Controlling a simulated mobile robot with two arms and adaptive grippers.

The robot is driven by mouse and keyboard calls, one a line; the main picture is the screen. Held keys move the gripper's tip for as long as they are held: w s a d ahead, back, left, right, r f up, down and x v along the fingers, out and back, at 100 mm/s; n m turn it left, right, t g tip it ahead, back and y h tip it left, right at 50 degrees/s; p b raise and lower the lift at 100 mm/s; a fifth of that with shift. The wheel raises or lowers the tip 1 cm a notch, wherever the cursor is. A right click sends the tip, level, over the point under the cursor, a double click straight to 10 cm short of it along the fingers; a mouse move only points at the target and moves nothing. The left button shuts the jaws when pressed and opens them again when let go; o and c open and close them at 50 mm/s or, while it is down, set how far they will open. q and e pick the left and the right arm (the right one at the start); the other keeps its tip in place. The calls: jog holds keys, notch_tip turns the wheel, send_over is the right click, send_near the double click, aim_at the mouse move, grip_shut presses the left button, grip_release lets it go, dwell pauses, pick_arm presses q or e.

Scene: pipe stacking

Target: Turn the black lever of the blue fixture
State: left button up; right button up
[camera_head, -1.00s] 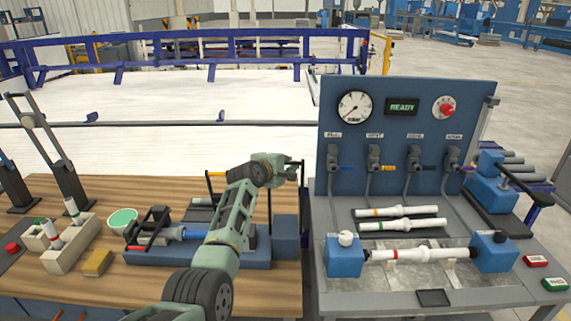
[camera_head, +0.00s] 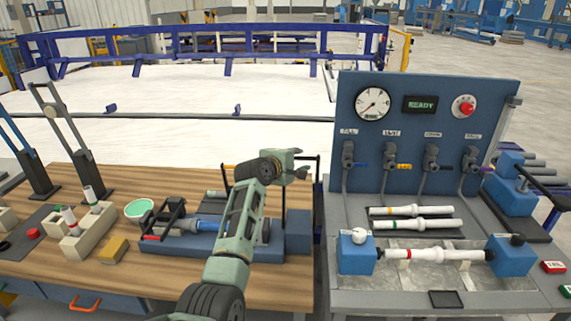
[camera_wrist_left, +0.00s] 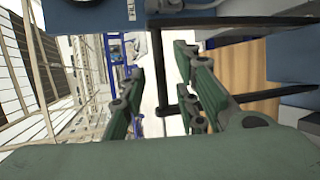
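The blue fixture (camera_head: 268,251) lies along the wooden table, with a blue block at its right end. A thin black lever (camera_head: 319,172) rises by that block, beside my left gripper (camera_head: 300,170). In the left wrist view the open fingers of the gripper (camera_wrist_left: 162,95) stand on either side of a black bar, part of the lever (camera_wrist_left: 162,70). A gap shows between the bar and the left finger; I cannot tell whether the right finger touches it. My left arm hides part of the fixture in the head view. My right gripper is not in view.
A blue panel (camera_head: 425,105) with a gauge, a READY display and several valves stands at the right. White pipes (camera_head: 412,224) lie before it.

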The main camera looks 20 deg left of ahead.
pick_arm(q)
jog(key=v, duration=0.8)
jog(key=shift+s, duration=0.2)
